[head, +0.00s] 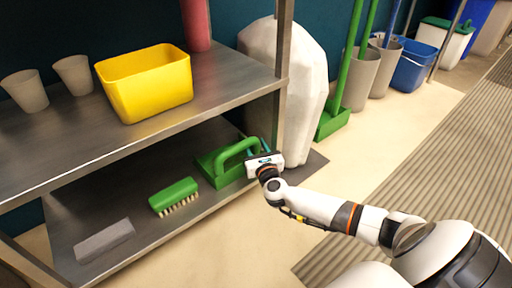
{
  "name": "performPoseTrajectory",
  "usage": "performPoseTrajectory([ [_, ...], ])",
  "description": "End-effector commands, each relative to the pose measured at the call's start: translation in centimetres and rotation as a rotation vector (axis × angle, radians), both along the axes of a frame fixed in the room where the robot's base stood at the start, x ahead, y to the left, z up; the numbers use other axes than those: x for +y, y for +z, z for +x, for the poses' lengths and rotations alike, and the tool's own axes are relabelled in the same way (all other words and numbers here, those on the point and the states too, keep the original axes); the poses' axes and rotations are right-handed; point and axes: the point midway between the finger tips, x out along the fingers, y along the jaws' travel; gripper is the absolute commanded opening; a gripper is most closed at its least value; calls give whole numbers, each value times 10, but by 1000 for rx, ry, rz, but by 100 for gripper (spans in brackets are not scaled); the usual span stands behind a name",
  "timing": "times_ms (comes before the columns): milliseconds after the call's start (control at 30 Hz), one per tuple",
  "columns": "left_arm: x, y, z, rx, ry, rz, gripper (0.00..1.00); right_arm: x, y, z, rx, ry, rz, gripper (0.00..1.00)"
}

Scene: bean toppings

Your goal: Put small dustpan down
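The small dustpan is green, with a raised loop handle (218,167), and rests on or just above the right end of the lower metal shelf (130,180) in the head view. My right gripper (256,150) reaches in from the right at the dustpan's handle end. Its teal-tipped fingers are around or beside the handle; I cannot tell whether they are closed on it. My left gripper is not in view.
A green brush (174,195) and a grey block (104,240) lie on the lower shelf. A yellow bin (146,84) and two grey cups stand on the upper shelf. A shelf post (283,40) and a white sack (306,90) stand close to my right gripper.

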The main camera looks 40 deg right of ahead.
Motion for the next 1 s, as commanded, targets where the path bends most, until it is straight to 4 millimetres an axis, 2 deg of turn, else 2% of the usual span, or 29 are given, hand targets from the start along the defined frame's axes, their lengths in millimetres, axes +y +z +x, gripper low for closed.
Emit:
performPoseTrajectory([
  [367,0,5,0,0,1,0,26,1,4,-2,1,1,-1,45],
  [467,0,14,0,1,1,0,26,6,5,-15,4,3,1,45],
  [700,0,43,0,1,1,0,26,21,7,-64,6,1,2,45],
  [900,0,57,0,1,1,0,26,32,5,-98,3,1,2,45],
  [1000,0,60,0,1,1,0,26,35,4,-108,2,0,1,45],
])
